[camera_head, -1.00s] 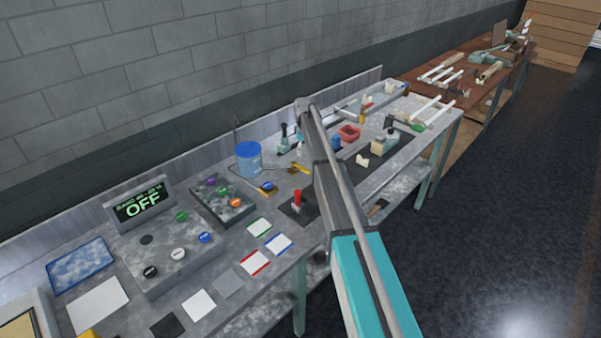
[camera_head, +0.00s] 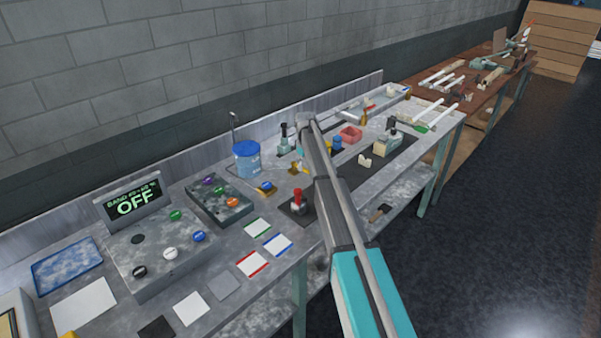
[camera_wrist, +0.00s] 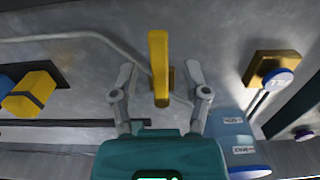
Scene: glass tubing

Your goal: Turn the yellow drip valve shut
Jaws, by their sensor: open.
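The yellow drip valve's bar-shaped handle (camera_wrist: 159,62) stands in the middle of the wrist view, with a small brass-coloured part beside its lower end. A thin grey tube runs along the bench to it. My gripper (camera_wrist: 160,82) is open, with one finger on each side of the handle and a gap on both sides. In the head view a yellow bit of the valve (camera_head: 297,169) shows beside my arm, just below the teal body of my gripper (camera_head: 300,153). My arm hides part of that area.
A blue bucket (camera_head: 247,160) stands left of the valve; it is close to my right-hand finger in the wrist view (camera_wrist: 233,135). A blue knob on a yellow base (camera_wrist: 276,76) is nearby. A red-handled joystick (camera_head: 297,197) stands in front.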

